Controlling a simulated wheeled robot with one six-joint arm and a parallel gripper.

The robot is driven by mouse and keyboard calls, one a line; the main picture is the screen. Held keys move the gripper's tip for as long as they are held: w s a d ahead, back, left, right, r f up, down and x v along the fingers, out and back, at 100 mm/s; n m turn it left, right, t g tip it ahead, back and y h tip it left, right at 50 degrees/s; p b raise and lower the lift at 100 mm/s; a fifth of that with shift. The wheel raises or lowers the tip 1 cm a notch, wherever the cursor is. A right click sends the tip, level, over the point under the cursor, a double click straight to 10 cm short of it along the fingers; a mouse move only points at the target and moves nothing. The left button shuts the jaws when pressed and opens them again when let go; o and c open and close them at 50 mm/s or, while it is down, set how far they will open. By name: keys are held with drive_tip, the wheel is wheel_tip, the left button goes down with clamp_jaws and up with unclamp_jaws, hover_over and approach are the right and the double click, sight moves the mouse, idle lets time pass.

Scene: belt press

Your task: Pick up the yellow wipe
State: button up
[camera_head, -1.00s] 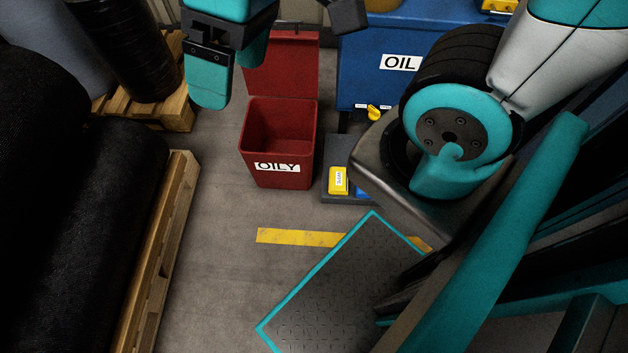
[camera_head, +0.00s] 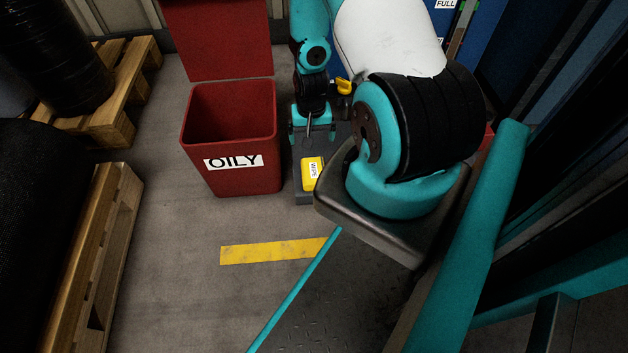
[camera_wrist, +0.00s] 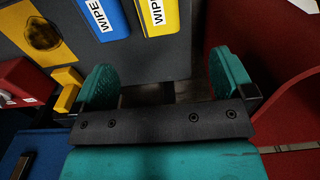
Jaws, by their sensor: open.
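The yellow wipe (camera_head: 313,172) lies on a dark grey holder (camera_head: 304,198) beside the red bin. Its white label shows, reading "WIPE" in the wrist view (camera_wrist: 158,17), where its far part is cut off by the top edge. A blue wipe (camera_wrist: 103,18) with a similar label lies to its left. My gripper (camera_head: 314,132) is open and points down just behind the yellow wipe in the head view. In the wrist view my gripper (camera_wrist: 165,80) has its fingers spread with nothing between them, apart from the wipe.
The open red bin labelled OILY (camera_head: 232,140) stands close left of my gripper. A yellow handle (camera_head: 344,86) is near my arm at the back. A brown-stained yellow piece (camera_wrist: 42,33) lies beyond the blue wipe.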

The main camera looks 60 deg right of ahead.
drive_tip(key=b, duration=0.7)
hover_over(312, 162)
drive_tip(key=s+a, duration=0.2)
drive_tip(key=a, duration=0.1)
wheel_tip(312, 162, down, 12)
drive_tip(key=shift+s, duration=0.1)
drive_tip(key=f+b, duration=0.4)
drive_tip(key=f, duration=0.1)
drive_tip(key=shift+d+f, duration=0.2)
drive_tip(key=shift+d, duration=0.1)
drive_tip(key=shift+r, duration=0.1)
drive_tip(key=c, duration=0.8)
